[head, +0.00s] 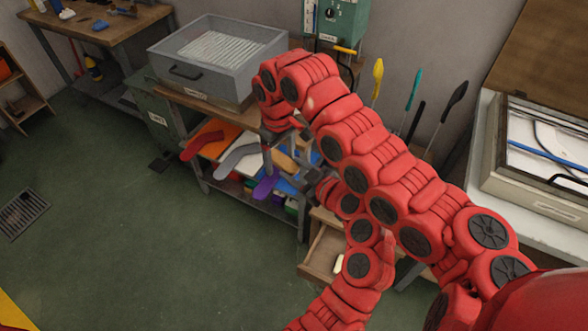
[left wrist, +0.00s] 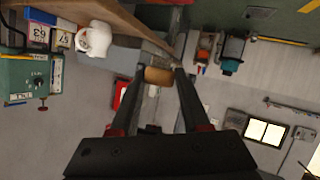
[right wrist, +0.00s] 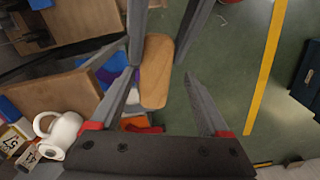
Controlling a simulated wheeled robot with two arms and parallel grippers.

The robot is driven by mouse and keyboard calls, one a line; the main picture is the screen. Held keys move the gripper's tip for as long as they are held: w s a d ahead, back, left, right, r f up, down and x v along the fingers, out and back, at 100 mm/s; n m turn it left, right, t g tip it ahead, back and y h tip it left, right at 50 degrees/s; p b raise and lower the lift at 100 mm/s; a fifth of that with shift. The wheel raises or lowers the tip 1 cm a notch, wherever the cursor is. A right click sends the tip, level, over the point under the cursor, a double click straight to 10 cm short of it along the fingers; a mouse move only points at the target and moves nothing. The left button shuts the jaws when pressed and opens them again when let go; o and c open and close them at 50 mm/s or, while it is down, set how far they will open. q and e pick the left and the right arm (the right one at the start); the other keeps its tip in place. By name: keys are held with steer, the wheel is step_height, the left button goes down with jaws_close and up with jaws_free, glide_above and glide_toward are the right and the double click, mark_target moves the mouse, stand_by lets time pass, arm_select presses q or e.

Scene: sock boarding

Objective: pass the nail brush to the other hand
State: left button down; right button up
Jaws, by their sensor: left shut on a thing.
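The nail brush (right wrist: 155,72) has a tan wooden back and shows in the right wrist view between the finger ends of my right gripper (right wrist: 161,73). The right fingers are spread, with a clear gap on the right side of the brush. The left finger is close to the brush edge; I cannot tell whether they touch. My left gripper (left wrist: 160,76) is shut on the nail brush (left wrist: 158,75), seen end-on in the left wrist view. The left fingers also reach in from the top of the right wrist view.
A rack with a grey tray (head: 187,73) stands behind my arms, with coloured boards (head: 238,157) on its lower shelf. An open wooden drawer (head: 322,262) is below. A white mug-like object (right wrist: 62,134) sits near a wooden surface. Green floor is free at left.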

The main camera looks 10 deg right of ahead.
mark_target(280, 160)
steer(key=shift+r, duration=0.1)
steer(key=shift+r, duration=3.65)
